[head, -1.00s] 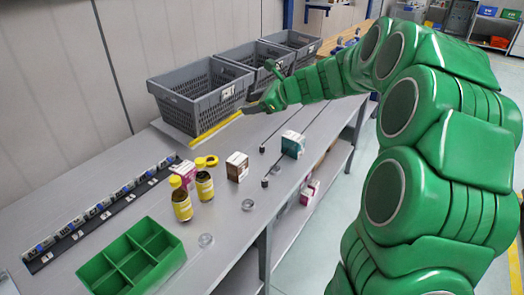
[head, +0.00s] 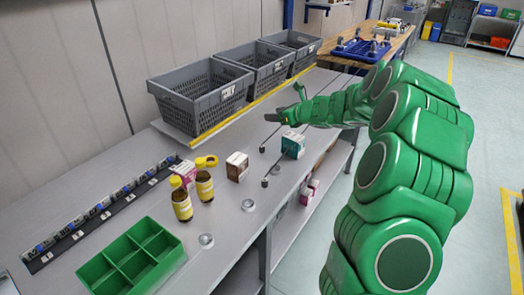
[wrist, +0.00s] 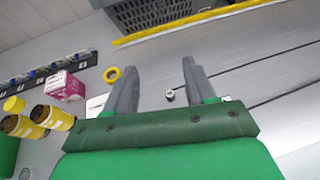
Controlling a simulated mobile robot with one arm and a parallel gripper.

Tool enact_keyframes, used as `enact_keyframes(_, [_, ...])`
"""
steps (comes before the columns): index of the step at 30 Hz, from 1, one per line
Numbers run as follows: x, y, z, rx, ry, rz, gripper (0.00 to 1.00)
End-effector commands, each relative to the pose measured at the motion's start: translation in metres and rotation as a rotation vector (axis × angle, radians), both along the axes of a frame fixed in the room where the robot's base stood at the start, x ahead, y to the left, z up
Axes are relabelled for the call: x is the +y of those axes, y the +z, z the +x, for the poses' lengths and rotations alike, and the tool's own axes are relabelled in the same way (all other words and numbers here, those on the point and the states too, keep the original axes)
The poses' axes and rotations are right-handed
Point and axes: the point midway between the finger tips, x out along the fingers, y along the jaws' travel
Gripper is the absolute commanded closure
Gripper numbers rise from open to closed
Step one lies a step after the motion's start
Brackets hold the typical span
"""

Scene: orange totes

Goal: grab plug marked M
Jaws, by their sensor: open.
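A black strip (head: 100,215) with a row of small grey-and-blue plug-like pieces (head: 94,212) and white labels lies on the left of the bench, along the wall. The letters are too small to read, so I cannot tell which piece is marked M. The row also shows at the upper left of the wrist view (wrist: 32,75).
A green divided tray (head: 132,258) is at the front. Grey crates (head: 200,95) line the back. A teal box (head: 293,145) stands near the right edge.

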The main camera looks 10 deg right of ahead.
Motion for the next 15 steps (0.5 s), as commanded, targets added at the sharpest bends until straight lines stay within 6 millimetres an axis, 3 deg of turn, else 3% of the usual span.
enact_keyframes(12, [0.001,-0.117,-0.001,0.01,0.0,0.004,0.45])
enact_keyframes(15, [0.0,-0.138,-0.001,0.007,0.0,0.002,0.45])
